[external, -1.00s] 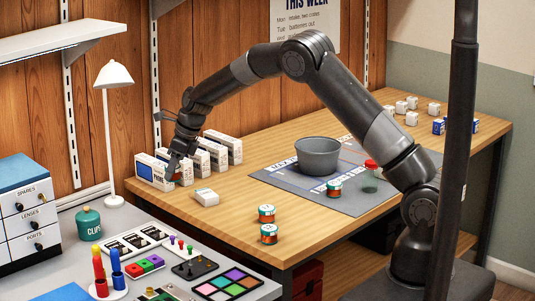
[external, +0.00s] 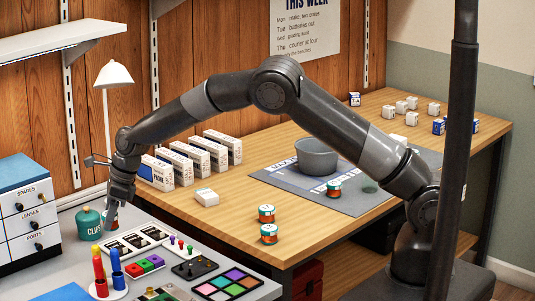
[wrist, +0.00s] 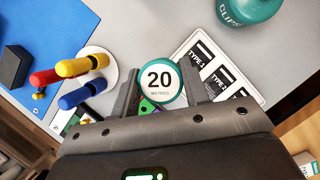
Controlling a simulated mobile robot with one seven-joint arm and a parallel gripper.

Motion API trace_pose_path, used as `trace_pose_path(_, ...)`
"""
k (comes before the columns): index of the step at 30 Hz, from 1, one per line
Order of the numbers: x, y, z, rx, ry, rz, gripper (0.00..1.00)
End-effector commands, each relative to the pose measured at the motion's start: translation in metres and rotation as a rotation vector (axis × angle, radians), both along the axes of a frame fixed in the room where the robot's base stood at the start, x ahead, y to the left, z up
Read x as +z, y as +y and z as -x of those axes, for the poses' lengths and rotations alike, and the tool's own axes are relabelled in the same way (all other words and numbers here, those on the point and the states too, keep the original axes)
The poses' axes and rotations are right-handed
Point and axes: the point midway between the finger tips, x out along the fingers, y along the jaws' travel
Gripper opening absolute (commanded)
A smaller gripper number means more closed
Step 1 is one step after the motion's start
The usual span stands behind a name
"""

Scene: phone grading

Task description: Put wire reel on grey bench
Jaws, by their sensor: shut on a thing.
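The wire reel (wrist: 161,82) has a white round top marked "20 METRES" and a green rim. It sits between the two fingers of my gripper (wrist: 160,92) in the wrist view. In the external view my gripper (external: 112,208) points down over the left of the grey bench (external: 75,258), and the reel shows only partly below its fingers. My gripper is shut on the reel. I cannot tell whether the reel touches the bench. Similar reels (external: 266,213) stand on the wooden table.
A green CLIPS jar (external: 88,224) stands just left of my gripper, with a tray of cards (external: 135,241) at its right. Red, yellow and blue screwdrivers (wrist: 70,70) stand on a white round base nearby. A drawer unit (external: 25,215) is at far left.

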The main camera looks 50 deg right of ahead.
Motion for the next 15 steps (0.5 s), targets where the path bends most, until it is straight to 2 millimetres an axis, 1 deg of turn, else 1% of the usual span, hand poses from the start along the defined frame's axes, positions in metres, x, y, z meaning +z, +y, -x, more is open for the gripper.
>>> trace_pose_path(1, -0.009, 0.014, 0.001, 0.004, 0.001, 0.002, 0.19)
trace_pose_path(3, -0.019, 0.03, 0.003, 0.004, 0.0, 0.001, 0.19)
trace_pose_path(6, -0.033, 0.052, 0.004, 0.004, 0.0, 0.003, 0.19)
trace_pose_path(9, -0.043, 0.07, 0.005, 0.002, 0.0, 0.001, 0.19)
trace_pose_path(12, -0.05, 0.082, 0.006, 0.001, 0.0, 0.0, 0.19)
trace_pose_path(15, -0.053, 0.087, 0.006, 0.0, 0.0, 0.0, 0.19)
